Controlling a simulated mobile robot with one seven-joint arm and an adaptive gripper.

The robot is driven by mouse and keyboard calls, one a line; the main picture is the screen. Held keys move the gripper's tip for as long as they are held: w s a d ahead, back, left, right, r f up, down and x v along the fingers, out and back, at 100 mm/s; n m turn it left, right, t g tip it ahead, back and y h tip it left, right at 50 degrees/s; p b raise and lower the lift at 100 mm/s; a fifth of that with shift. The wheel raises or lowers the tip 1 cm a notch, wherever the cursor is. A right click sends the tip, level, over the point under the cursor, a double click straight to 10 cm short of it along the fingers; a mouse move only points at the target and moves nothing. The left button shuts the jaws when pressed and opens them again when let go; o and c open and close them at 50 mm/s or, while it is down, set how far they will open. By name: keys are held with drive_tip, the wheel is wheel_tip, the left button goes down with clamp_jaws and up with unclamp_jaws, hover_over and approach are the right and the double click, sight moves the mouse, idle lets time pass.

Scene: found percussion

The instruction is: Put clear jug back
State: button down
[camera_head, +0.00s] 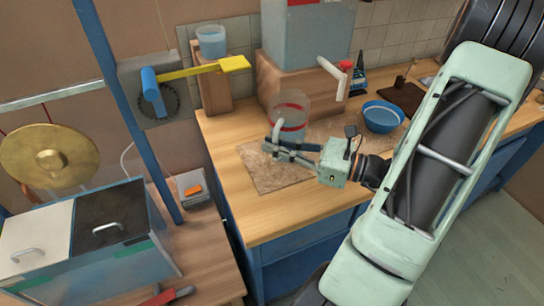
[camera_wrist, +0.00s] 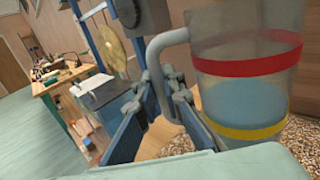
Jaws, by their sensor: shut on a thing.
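The clear jug (camera_head: 291,103) has a red band, a yellow band and a grey handle; it also shows in the wrist view (camera_wrist: 240,92), with pale blue water in its lower part. My gripper (camera_head: 269,148) is shut on the jug's handle, at the jug's left side. In the wrist view the fingers (camera_wrist: 172,90) close around the lower handle (camera_wrist: 157,62). The jug looks upright, over the speckled mat (camera_head: 262,172) on the wooden counter. I cannot tell whether its base touches the mat.
A blue tank (camera_head: 300,38) with a red-tipped spout (camera_head: 344,75) stands on a wooden block behind the jug. A blue bowl (camera_head: 382,116) stands to the right. A water container (camera_head: 211,42), yellow lever (camera_head: 205,69), blue post (camera_head: 130,110) and gong (camera_head: 48,157) are to the left.

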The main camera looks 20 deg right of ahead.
sight(278, 158)
drive_tip(key=shift+w+a+f+b, duration=0.1)
drive_tip(key=shift+w+f+b, duration=0.1)
drive_tip(key=shift+f, duration=0.8)
drive_tip(key=shift+w+a+f+b, duration=0.1)
drive_tip(key=shift+w+f, duration=0.05)
drive_tip(key=shift+f, duration=0.8)
drive_tip(key=shift+f, duration=0.1)
drive_tip(key=c, duration=2)
unclamp_jaws()
drive_tip(key=shift+f, duration=0.1)
drive_tip(key=shift+c, duration=0.2)
